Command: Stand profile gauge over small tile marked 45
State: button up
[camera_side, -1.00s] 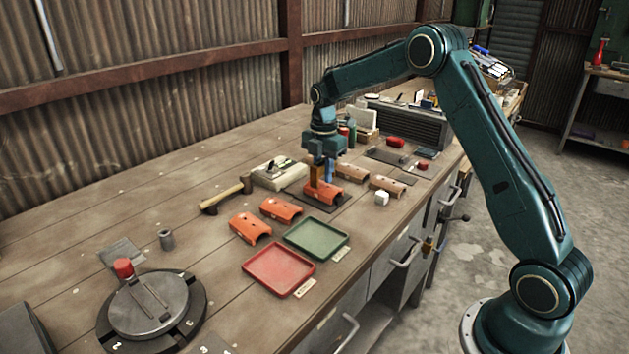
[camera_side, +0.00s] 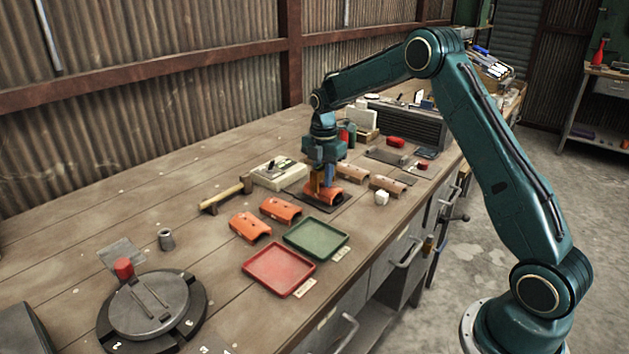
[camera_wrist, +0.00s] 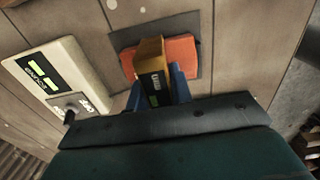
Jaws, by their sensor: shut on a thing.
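My gripper (camera_side: 324,184) points down with its blue fingers shut on the brass-coloured profile gauge (camera_side: 317,184). In the wrist view the gauge (camera_wrist: 152,72) is a block with a dark, lit label, between the blue fingers (camera_wrist: 155,98). Below it an orange curved tile (camera_side: 336,197) lies on a dark mat (camera_side: 308,203). In the wrist view the gauge overlaps the middle of this tile (camera_wrist: 182,57); I cannot tell whether they touch. No number is readable on the tile. Two more orange tiles (camera_side: 249,227) (camera_side: 282,209) lie to the left, and brown tiles (camera_side: 352,173) (camera_side: 388,186) lie to the right.
A red tray (camera_side: 279,270) and a green tray (camera_side: 316,239) sit at the front. A white cube (camera_side: 382,198) is close on the right. A turntable (camera_side: 150,306) is at lower left.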

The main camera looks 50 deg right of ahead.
jog(key=shift+f, duration=0.1)
jog(key=o, duration=1)
notch_tip(320, 180, up, 14)
dwell(1.6)
